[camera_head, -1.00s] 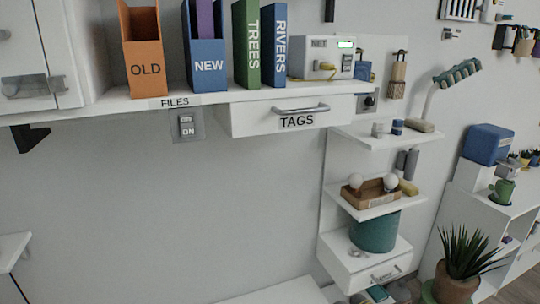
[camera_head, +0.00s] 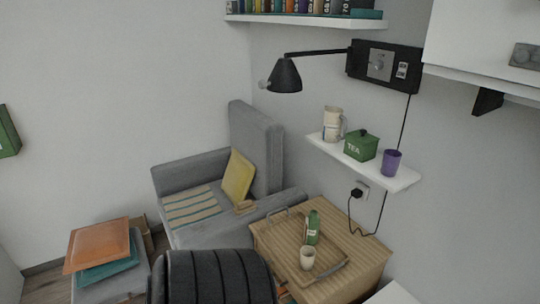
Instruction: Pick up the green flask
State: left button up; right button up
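A green flask (camera_head: 312,227) with a pale label stands upright on a tray (camera_head: 337,234) on a wooden side table (camera_head: 372,262). It is beside the grey armchair, in the lower right middle of the head view. A light-coloured cup (camera_head: 307,257) stands on the same tray, just in front of the flask. Neither of my grippers shows in this view.
A black ribbed backrest-like shape (camera_head: 212,277) stands in front, left of the side table. A grey armchair (camera_head: 255,140) with a yellow cushion is behind. Above the table are a white shelf (camera_head: 405,179) with a green TEA box (camera_head: 361,146) and a black lamp (camera_head: 285,76).

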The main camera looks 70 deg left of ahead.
aim_at(312, 222)
jog(key=l+u, duration=0.1)
jog(key=u, duration=1.8)
